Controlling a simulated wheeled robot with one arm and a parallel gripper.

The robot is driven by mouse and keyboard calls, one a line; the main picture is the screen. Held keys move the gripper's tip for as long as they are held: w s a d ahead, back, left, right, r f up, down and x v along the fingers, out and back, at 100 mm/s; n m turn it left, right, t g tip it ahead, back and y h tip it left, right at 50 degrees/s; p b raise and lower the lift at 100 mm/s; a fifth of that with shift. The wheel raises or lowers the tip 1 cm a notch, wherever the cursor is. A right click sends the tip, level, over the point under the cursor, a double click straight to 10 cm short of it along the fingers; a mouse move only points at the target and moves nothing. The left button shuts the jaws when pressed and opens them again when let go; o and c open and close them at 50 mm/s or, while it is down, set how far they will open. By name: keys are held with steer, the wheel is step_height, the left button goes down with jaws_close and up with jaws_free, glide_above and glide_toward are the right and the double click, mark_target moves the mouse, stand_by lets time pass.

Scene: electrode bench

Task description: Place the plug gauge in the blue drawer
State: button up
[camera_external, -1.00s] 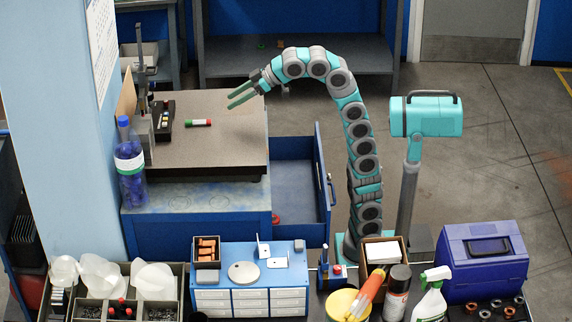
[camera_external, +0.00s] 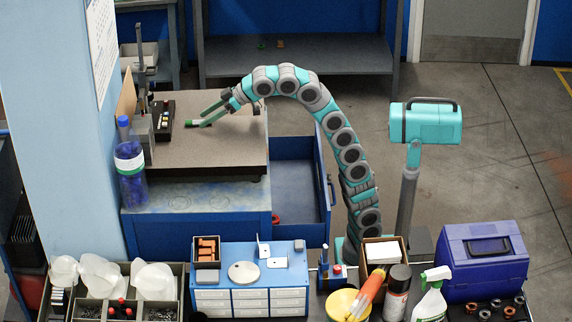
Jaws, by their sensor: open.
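The plug gauge (camera_external: 193,122), a small rod with coloured ends and a pale middle, lies on the speckled top of the surface plate (camera_external: 215,150). My gripper (camera_external: 204,119) is open, with its two green fingers reaching down-left to the gauge. The lower finger overlaps the gauge's right end and hides it. I cannot tell whether the fingers touch it. The blue drawer (camera_external: 297,185) is pulled open at the right of the blue bench. Its visible floor is mostly bare, with a small red thing (camera_external: 276,218) near its front left.
A black box with buttons (camera_external: 163,120) and a gauge stand (camera_external: 143,95) are left of the plug gauge. A blue bottle (camera_external: 130,165) stands at the bench's left edge. Small white drawers (camera_external: 250,300) and several supplies fill the foreground.

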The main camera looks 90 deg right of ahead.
steer(key=shift+w+f, duration=0.35)
steer(key=shift+w, duration=0.2)
steer(key=shift+c, duration=0.3)
jaws_close()
